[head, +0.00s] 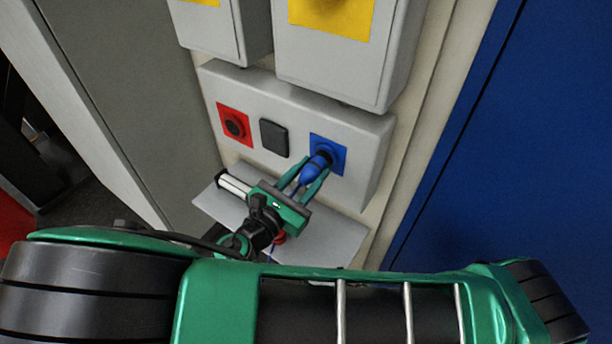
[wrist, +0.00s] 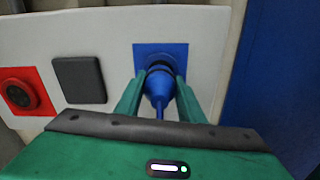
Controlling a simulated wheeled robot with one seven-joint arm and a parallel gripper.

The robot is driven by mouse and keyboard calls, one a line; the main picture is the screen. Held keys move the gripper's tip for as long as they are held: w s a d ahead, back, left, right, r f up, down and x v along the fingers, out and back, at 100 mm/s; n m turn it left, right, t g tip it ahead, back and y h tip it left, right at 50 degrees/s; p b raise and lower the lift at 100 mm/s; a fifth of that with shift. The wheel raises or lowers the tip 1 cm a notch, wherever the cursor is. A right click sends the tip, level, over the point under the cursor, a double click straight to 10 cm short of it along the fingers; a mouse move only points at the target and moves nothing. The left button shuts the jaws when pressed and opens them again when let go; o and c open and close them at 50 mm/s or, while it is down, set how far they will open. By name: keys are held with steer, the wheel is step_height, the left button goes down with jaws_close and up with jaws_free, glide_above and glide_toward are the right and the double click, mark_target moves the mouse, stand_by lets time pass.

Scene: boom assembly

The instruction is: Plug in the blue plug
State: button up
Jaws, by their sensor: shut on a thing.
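The blue plug (head: 313,171) is between the fingers of my gripper (head: 303,181), in front of the blue socket plate (head: 338,152) on the right of the grey panel. In the wrist view the blue plug (wrist: 159,87) points at the dark round socket in the blue plate (wrist: 178,51). My gripper (wrist: 160,80) is shut on the plug. The plug's front end meets or overlaps the socket opening; I cannot tell how deep it sits. A thin blue cable hangs from the plug's back.
A red socket (head: 235,124) and a black square cover (head: 274,138) sit to the left on the same panel. Grey boxes with yellow plates (head: 331,12) are above. A light shelf (head: 335,240) juts out below. A blue wall (head: 520,140) stands at the right.

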steer(key=shift+w+d, duration=0.25)
steer(key=shift+w, duration=0.05)
steer(key=shift+r, duration=0.15)
stand_by(0.7)
steer(key=shift+w+d, duration=0.35)
stand_by(1.7)
steer(key=o, duration=1.4)
steer(key=v, duration=1)
steer(key=shift+a, duration=0.15)
steer(key=shift+s+a, duration=0.15)
steer(key=shift+s, duration=0.05)
